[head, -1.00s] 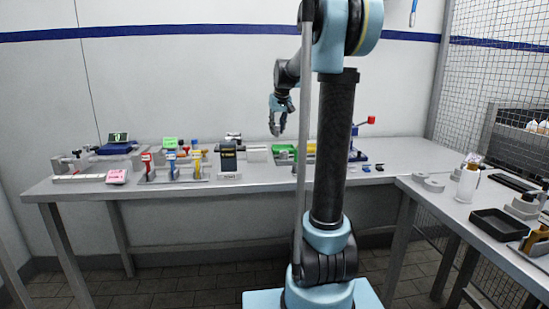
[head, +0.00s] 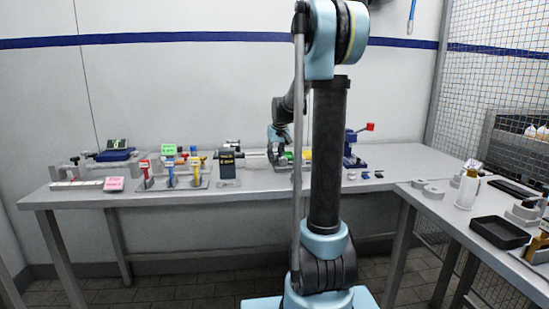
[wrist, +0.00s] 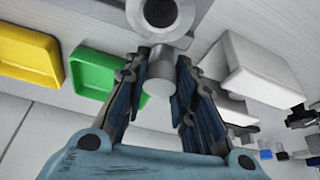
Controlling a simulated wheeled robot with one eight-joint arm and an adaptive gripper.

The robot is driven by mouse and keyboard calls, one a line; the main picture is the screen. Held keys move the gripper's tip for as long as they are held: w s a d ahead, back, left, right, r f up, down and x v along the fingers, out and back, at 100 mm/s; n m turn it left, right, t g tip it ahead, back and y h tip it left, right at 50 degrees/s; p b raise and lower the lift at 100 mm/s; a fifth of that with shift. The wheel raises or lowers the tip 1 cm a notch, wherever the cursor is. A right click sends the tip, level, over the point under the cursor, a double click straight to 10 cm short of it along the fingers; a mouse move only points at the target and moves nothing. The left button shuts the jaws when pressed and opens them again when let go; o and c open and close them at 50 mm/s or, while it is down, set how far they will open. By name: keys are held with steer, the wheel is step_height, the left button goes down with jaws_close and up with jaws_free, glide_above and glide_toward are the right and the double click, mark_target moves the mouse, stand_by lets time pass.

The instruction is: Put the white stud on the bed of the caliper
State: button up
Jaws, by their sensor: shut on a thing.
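My gripper (wrist: 163,60) is shut on a pale, short cylinder, the white stud (wrist: 159,76), in the wrist view. A grey round metal piece with a dark hole (wrist: 163,14) lies just beyond the fingertips; I cannot tell whether the stud touches it. In the head view my gripper (head: 275,160) is low over the back table, by the green tray, and the stud is too small to make out. At the table's left end is a blue device with a dark display (head: 117,150) and grey bars, which looks like the caliper; its bed is unclear.
A green tray (wrist: 104,78) and a yellow tray (wrist: 24,52) lie beside my gripper. A white block (wrist: 250,68) is on the other side. Coloured handled fixtures (head: 170,175) and a black box (head: 227,163) stand between my gripper and the blue device. A blue press (head: 354,150) stands right.

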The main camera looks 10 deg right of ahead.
steer(key=o, duration=0.8)
